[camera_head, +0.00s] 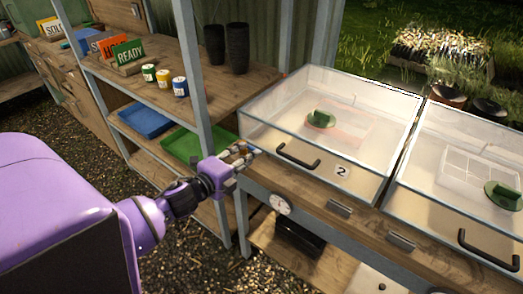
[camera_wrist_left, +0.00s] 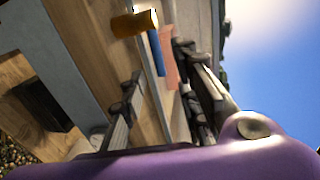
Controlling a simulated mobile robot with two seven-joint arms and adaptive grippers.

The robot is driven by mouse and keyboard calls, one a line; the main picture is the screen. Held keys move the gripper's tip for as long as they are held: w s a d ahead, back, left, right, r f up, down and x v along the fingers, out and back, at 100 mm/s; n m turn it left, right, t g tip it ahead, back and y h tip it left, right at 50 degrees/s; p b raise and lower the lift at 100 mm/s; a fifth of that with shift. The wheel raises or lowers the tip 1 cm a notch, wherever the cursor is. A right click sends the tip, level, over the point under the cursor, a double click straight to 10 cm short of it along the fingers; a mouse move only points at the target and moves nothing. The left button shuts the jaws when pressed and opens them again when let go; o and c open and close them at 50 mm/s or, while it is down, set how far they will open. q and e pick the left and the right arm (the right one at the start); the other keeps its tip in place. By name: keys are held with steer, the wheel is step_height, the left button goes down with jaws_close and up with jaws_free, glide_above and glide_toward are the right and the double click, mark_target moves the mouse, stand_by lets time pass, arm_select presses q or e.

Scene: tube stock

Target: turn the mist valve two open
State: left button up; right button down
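My left gripper (camera_head: 240,154) is at the front left corner of the clear-lidded bench box marked 2 (camera_head: 343,172). In the left wrist view my left gripper (camera_wrist_left: 155,80) has its two fingers apart. Beyond and between the fingertips are a brass-coloured cylinder (camera_wrist_left: 135,23) and a narrow blue bar (camera_wrist_left: 156,52), which look like parts of a valve. A pinkish strip (camera_wrist_left: 169,58) lies beside the blue bar. I cannot tell whether a finger touches the bar. In the head view the gripper largely hides this spot. My right gripper is not in view.
A second clear-lidded box (camera_head: 465,190) stands at the right. A round dial (camera_head: 281,204) is on the bench front. A shelf rack post (camera_head: 190,75) stands close left of the gripper, with a green tray (camera_head: 200,143) and blue tray (camera_head: 146,120) on the lower shelf.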

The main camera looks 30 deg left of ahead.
mark_target(251, 149)
arm_select(q)
steer(key=x, duration=0.5)
steer(key=shift+w+f, duration=0.15)
steer(key=shift+w, duration=0.2)
jaws_close()
